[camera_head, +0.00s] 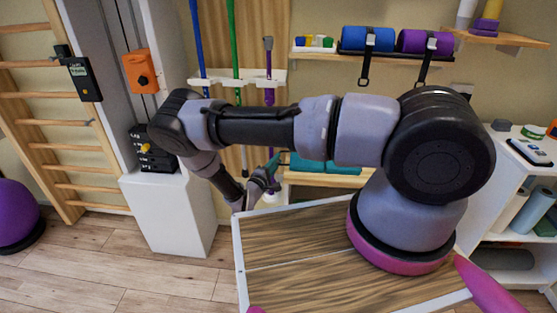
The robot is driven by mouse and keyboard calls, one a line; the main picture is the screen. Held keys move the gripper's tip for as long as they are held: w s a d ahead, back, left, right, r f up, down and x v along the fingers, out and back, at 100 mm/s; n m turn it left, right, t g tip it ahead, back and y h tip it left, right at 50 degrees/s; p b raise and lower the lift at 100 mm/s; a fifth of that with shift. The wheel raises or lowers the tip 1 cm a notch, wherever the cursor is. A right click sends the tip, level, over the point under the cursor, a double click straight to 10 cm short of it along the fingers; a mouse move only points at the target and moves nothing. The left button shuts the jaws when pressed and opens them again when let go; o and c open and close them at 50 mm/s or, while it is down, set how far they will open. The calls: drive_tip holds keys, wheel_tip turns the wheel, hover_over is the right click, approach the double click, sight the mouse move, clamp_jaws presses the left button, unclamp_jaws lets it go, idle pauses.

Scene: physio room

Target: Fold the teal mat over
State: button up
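Teal material, which looks like the teal mat (308,166), shows below my raised arm, on a light wooden shelf or bench by the back wall. My arm hides much of it, so I cannot tell how it lies. My gripper (266,181) hangs at the far end of my arm, just left of this teal material. A small teal piece (273,161) shows right at the gripper. I cannot tell whether it is part of the mat or whether the fingers hold it. The fingers are small and dark, and their opening is unclear.
A wood-topped surface with a pale rim (300,235) lies in front. A white cabinet (168,215) with a cable machine stands left. Coloured poles (235,50) hang in a white rack behind. Blue (368,38) and purple (424,41) rollers sit above. A white shelf unit (490,190) stands right.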

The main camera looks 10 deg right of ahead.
drive_tip(key=shift+x, duration=1)
drive_tip(key=shift+c, duration=0.3)
clamp_jaws()
idle(0.5)
